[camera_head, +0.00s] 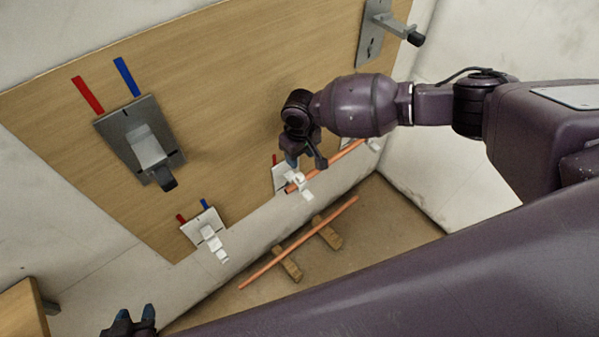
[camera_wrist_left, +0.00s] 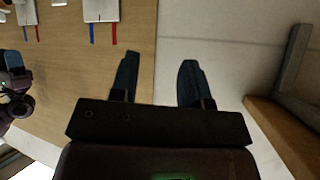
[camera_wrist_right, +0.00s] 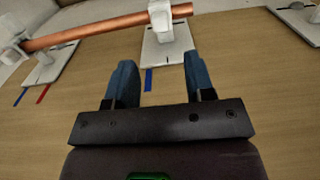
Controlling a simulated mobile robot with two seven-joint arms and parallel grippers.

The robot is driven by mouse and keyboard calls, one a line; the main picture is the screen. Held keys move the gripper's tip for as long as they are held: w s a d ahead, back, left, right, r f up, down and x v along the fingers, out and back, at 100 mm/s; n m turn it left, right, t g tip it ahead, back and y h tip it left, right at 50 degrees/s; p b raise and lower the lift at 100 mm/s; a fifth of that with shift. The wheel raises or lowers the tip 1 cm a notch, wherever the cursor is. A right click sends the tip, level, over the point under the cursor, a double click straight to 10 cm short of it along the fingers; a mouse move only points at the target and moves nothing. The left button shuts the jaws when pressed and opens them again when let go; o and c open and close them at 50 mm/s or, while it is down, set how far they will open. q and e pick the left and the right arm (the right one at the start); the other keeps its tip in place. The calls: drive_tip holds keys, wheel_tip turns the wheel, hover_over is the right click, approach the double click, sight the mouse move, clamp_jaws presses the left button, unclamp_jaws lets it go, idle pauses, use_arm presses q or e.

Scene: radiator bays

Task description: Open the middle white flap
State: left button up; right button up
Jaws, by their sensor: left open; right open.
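The middle white bracket with its flap (camera_head: 302,188) is low on the wooden board in the head view. It also shows at the top centre of the right wrist view (camera_wrist_right: 166,50), where a copper pipe (camera_wrist_right: 110,27) crosses at its arm. I cannot tell the flap's exact angle. My right gripper (camera_head: 306,160) is open and empty just above this bracket, apart from it; its fingers (camera_wrist_right: 155,85) point toward the bracket's plate and blue strip. My left gripper (camera_head: 133,318) is open and empty at the bottom left, away from the brackets; its fingers (camera_wrist_left: 157,78) show bare board and wall.
A left white bracket (camera_head: 207,232) and a right one (camera_head: 374,145) flank the middle. Grey brackets (camera_head: 140,140) (camera_head: 380,30) sit higher. A second copper pipe (camera_head: 300,242) rests on wooden blocks (camera_head: 327,232) on the floor. A wooden piece (camera_head: 22,310) stands bottom left.

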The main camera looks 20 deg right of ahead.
sight(300, 175)
wheel_tip(300, 175, down, 9)
drive_tip(key=shift+r+b, duration=0.2)
drive_tip(key=shift+b, duration=0.9)
drive_tip(key=shift+f, duration=0.6)
